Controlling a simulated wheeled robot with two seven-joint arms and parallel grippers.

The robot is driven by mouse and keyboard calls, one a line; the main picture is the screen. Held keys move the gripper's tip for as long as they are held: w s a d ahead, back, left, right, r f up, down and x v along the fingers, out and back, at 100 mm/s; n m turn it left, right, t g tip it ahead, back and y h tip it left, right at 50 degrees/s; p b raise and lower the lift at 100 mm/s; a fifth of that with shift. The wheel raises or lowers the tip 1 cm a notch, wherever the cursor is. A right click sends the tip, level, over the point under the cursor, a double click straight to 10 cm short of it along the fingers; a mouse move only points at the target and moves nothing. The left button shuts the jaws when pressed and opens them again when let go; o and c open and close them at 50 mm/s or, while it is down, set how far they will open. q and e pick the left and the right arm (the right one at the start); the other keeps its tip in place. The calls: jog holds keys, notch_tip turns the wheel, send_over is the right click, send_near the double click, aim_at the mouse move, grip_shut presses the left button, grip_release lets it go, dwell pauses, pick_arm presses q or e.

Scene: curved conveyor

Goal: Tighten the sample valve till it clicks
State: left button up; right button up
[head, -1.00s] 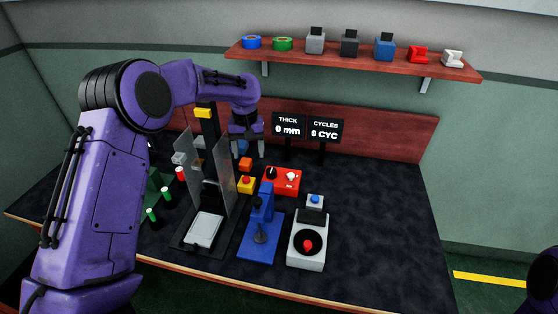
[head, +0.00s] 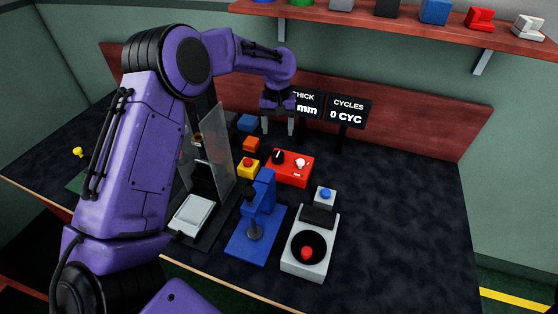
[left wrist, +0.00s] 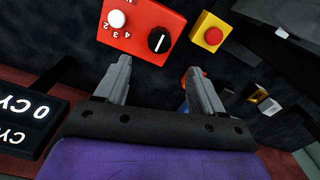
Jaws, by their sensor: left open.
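No part in view is clearly marked as the sample valve. A red box (head: 290,168) on the bench carries a black knob (head: 278,156) and a white knob (head: 300,163). In the left wrist view the black knob (left wrist: 159,40) has a white mark, and numbers sit by the white knob (left wrist: 117,19). A small yellow part (head: 78,152) shows at the far left; I cannot tell what it is. My left gripper (head: 278,130) is open and empty, pointing down behind the red box. Its two fingers (left wrist: 156,72) are apart in the wrist view. My right gripper is not in view.
A yellow box with a red button (head: 248,167), a blue press (head: 258,215) and a grey unit with a red knob (head: 310,255) stand nearby. Displays (head: 347,112) stand behind. A clear-panelled fixture (head: 214,150) is left. The bench's right side is clear.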

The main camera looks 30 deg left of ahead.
aim_at(278, 155)
pick_arm(q)
notch_tip(278, 155, down, 12)
jog(key=shift+r+p, duration=0.1)
jog(key=shift+p, duration=0.35)
jog(key=c, duration=1.1)
jog(key=shift+o, duration=0.2)
